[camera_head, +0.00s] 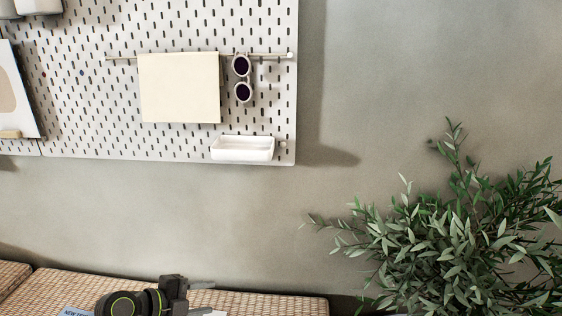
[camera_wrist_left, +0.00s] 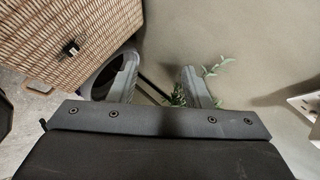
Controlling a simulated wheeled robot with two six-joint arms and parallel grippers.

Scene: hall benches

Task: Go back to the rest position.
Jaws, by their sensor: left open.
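My left gripper (camera_head: 211,298) is low in the head view, left of the middle, in front of the woven bench. Its arm comes in from the bottom edge. In the left wrist view its two grey fingers (camera_wrist_left: 159,75) stand apart with nothing between them, so it is open and empty. Behind the fingers are the floor, the wall and some leaves. My right gripper is in neither view.
A woven bench (camera_head: 262,301) runs along the wall; its woven side also shows in the left wrist view (camera_wrist_left: 60,38). A leafy plant (camera_head: 450,245) stands at right. A white pegboard (camera_head: 90,110) holds a cloth (camera_head: 180,88), sunglasses (camera_head: 242,78) and a white tray (camera_head: 242,155).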

